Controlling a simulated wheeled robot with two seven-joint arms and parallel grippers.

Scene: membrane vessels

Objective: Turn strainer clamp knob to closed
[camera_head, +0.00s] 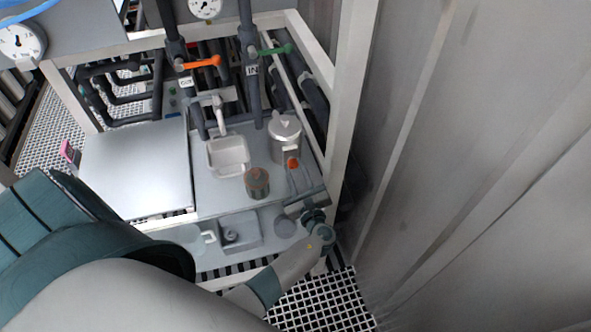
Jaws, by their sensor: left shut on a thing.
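The strainer (284,140) is a silver cylindrical canister with a lid and a small top handle, standing upright on the grey bench. Its clamp knob (293,163) is the small orange-red piece low on the canister's front right side. My left arm comes in from the lower left and bends up at the wrist. My left gripper (298,176) is at the knob, its fingers pointing away from me and shut on it. The gripper partly hides the knob, so its exact turn angle cannot be read. My right gripper is not in view.
A dark red-topped jar (256,183) stands just left of my gripper. A pale basin (228,157) is beyond it. Pipes with an orange valve handle (200,62) and a green one (276,50) rise behind. A frame post and grey wall (450,180) close the right side.

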